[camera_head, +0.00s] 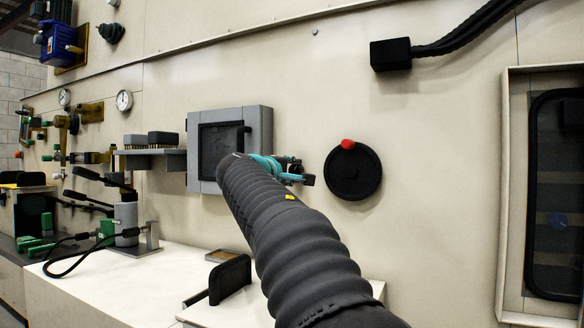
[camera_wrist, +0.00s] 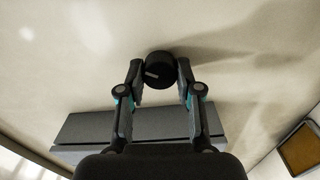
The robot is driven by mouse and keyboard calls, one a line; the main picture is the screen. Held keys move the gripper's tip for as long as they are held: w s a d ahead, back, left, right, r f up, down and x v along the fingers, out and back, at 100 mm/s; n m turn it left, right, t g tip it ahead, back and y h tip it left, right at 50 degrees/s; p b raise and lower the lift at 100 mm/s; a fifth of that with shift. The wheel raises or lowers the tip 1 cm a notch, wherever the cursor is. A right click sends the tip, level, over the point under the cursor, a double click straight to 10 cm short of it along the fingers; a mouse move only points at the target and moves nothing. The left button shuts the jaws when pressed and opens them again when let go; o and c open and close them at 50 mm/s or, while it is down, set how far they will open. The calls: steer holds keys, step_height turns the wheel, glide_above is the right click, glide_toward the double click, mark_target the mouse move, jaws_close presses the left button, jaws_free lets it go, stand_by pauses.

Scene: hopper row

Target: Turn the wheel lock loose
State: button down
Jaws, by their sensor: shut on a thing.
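A round black knob (camera_wrist: 158,74) with a short pale mark across its face sits on the cream wall panel in the wrist view. My gripper (camera_wrist: 160,68) is shut on this knob, one fingertip on each side. In the head view my gripper (camera_head: 298,175) is at the wall between the grey cabinet and a black wheel (camera_head: 354,176). The wheel has a red knob (camera_head: 348,144) near its top edge. My gripper is left of the wheel and apart from it. In the head view the held knob is mostly hidden by my gripper.
A grey cabinet (camera_head: 265,126) is close on the left, and its grey body (camera_wrist: 80,128) is near my gripper in the wrist view. A black conduit box (camera_head: 391,54) is above right. A dark framed window (camera_head: 540,190) is far right. A pale bench (camera_head: 130,285) lies below.

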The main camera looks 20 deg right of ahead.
steer(key=n, duration=0.6)
steer(key=shift+f+n, duration=0.1)
steer(key=shift+n, duration=0.2)
stand_by(0.4)
steer(key=c, duration=0.8)
jaws_free()
steer(key=shift+o, duration=0.2)
steer(key=shift+s+a, duration=0.1)
steer(key=v, duration=1.1)
steer(key=shift+s+a, duration=0.3)
